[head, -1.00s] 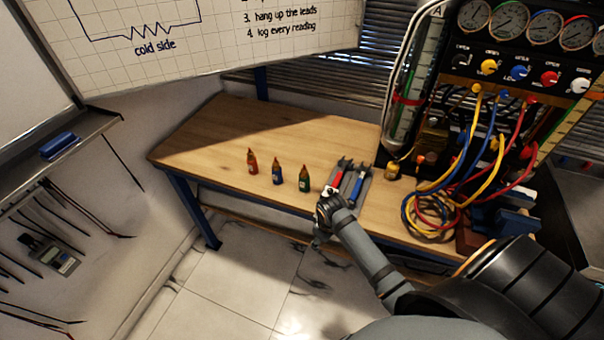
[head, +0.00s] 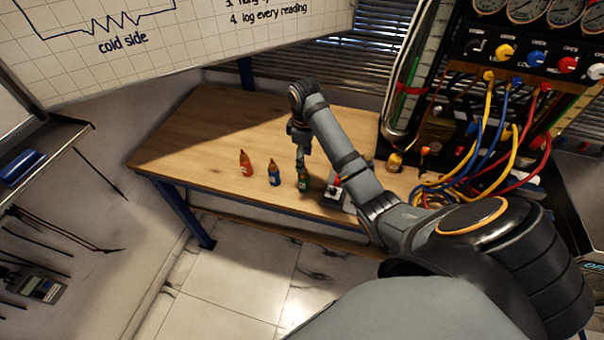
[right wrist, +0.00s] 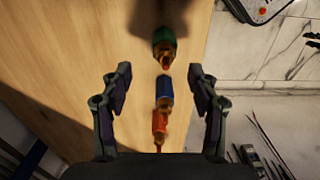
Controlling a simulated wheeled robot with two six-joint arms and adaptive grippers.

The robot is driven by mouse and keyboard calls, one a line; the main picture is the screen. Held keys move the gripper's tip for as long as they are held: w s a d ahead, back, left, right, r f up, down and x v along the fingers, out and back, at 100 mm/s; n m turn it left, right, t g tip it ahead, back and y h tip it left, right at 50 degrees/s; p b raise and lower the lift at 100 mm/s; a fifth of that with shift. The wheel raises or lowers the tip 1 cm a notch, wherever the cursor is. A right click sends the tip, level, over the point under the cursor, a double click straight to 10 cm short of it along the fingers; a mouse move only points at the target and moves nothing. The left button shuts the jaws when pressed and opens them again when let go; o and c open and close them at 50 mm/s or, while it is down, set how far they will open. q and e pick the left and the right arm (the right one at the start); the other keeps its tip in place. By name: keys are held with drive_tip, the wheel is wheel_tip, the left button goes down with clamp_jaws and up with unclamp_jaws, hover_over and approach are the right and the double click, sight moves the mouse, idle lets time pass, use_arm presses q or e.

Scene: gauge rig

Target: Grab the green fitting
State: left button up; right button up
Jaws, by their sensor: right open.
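The green fitting (head: 304,183) stands upright near the front edge of the wooden bench, with a brass-coloured tip. My right gripper (head: 301,162) points down just above and behind it in the head view, partly overlapping its top. In the right wrist view the right gripper (right wrist: 160,75) is open and empty. The green fitting (right wrist: 164,45) shows there just beyond the fingertips, between their lines. My left gripper is not in view.
A blue fitting (head: 273,175) and an orange fitting (head: 245,167) stand left of the green one. A grey mat (head: 333,200) with tools lies to its right, partly hidden by my arm. Hoses (head: 480,190) hang at the right. The bench's left part is clear.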

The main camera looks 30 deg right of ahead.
sight(304, 177)
drive_tip(key=f+b, duration=0.2)
drive_tip(key=f, duration=0.1)
drive_tip(key=shift+s+f+b, duration=0.3)
drive_tip(key=shift+b, duration=0.1)
drive_tip(key=shift+w+f, duration=0.15)
drive_tip(key=shift+f, duration=0.2)
drive_tip(key=shift+w, duration=0.15)
drive_tip(key=shift+f, duration=0.15)
drive_tip(key=shift+s+a+f+b, duration=0.1)
drive_tip(key=shift+s+f+b, duration=0.05)
drive_tip(key=shift+f+b, duration=0.4)
drive_tip(key=shift+s+a+f+b, duration=0.1)
drive_tip(key=shift+s+f+b, duration=0.05)
drive_tip(key=shift+f+b, duration=0.35)
wheel_tip(304, 177, down, 3)
drive_tip(key=shift+r, duration=0.25)
drive_tip(key=c, duration=0.6)
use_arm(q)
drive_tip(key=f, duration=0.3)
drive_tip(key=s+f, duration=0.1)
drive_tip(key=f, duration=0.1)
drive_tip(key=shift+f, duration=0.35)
use_arm(e)
clamp_jaws()
